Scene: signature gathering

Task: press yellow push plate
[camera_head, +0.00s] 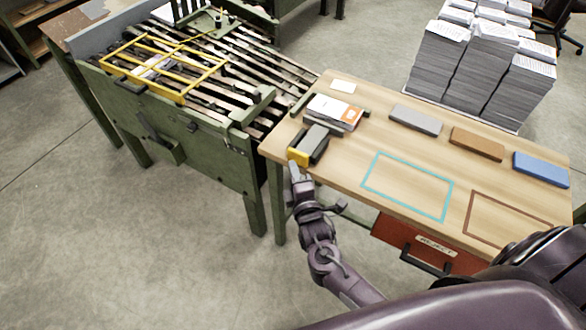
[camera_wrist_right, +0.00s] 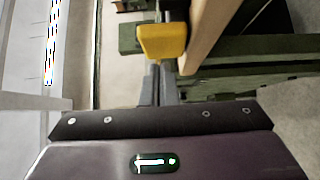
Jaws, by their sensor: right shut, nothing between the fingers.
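The yellow push plate (camera_head: 298,156) is on the near end of a dark grey block-like device (camera_head: 313,143) at the left front corner of the wooden table. In the right wrist view the yellow push plate (camera_wrist_right: 162,42) is straight ahead, just beyond the fingertips. My right gripper (camera_head: 294,166) is shut and empty, just in front of the plate. In the right wrist view its closed fingers (camera_wrist_right: 158,68) point at the lower edge of the plate. I cannot tell whether they touch it. My left gripper is not in view.
The wooden table (camera_head: 348,150) holds a paper stack (camera_head: 334,110) and grey (camera_head: 415,120), brown (camera_head: 477,143) and blue (camera_head: 541,168) blocks. A green slatted machine (camera_head: 180,130) stands left. A red drawer (camera_head: 420,246) is under the table. Tall paper stacks (camera_head: 480,65) stand behind.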

